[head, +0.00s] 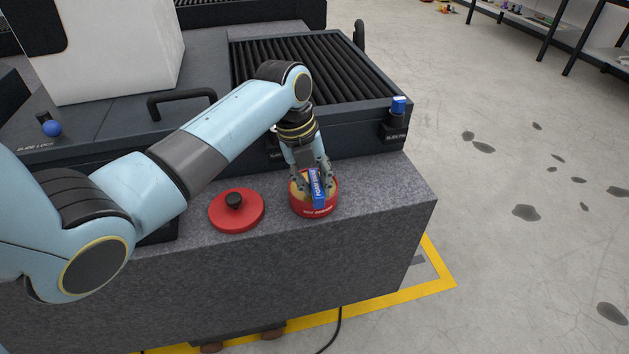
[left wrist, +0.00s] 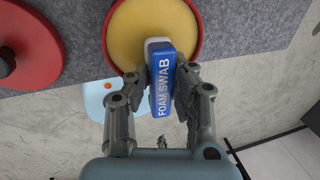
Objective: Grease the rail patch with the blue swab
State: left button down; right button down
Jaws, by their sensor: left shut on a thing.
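The blue foam swab (head: 317,188) is held by my left gripper (head: 314,180) at the open red tin (head: 314,211). In the left wrist view, my left gripper (left wrist: 161,85) is shut on the sides of the swab (left wrist: 161,88). The swab's pale tip overlaps the yellow grease (left wrist: 150,25) in the tin; I cannot tell whether it touches. A red lid with a black knob (head: 237,211) lies left of the tin on the granite. I cannot make out a rail patch. My right gripper is not in view.
The granite bed (head: 375,195) is clear right of the tin and drops off at its front edge. Behind stands a dark machine with ribbed bellows (head: 300,65) and a blue-topped slide pin (head: 398,106). A blue-knobbed slide lock (head: 52,128) is at the left.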

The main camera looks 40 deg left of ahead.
pick_arm(q)
jog(key=shift+f, duration=0.35)
jog(key=c, duration=1.1)
grip_release()
jog(key=shift+c, duration=0.2)
jog(key=c, duration=0.4)
jog(key=shift+o, duration=0.2)
jog(key=shift+r, duration=0.1)
grip_shut()
